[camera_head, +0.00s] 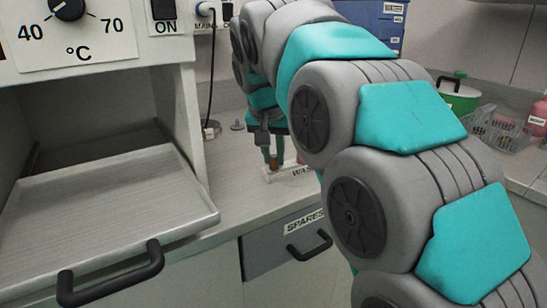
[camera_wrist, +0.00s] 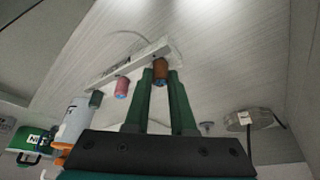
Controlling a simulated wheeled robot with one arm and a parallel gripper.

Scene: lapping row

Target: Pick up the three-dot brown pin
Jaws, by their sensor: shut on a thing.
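The brown pin (camera_wrist: 160,72) is between the fingertips of my gripper (camera_wrist: 161,78) in the wrist view. The gripper is shut on it. Its dots cannot be made out. In the head view the brown pin (camera_head: 273,164) shows small below my gripper (camera_head: 272,154), at a white labelled rack (camera_head: 290,173) on the counter. The rack (camera_wrist: 130,62) also shows in the wrist view, behind the pin; I cannot tell whether the pin is clear of it. A pink pin (camera_wrist: 121,88) and a dark green pin (camera_wrist: 95,98) are along the rack to the left.
A heater with an open tray (camera_head: 110,200) stands at the left. A drawer marked SPARES (camera_head: 270,245) is below the counter. A green pot (camera_head: 460,97), a wire basket (camera_head: 500,130) and a pink bottle (camera_head: 537,120) stand at the right. My arm hides much of the counter.

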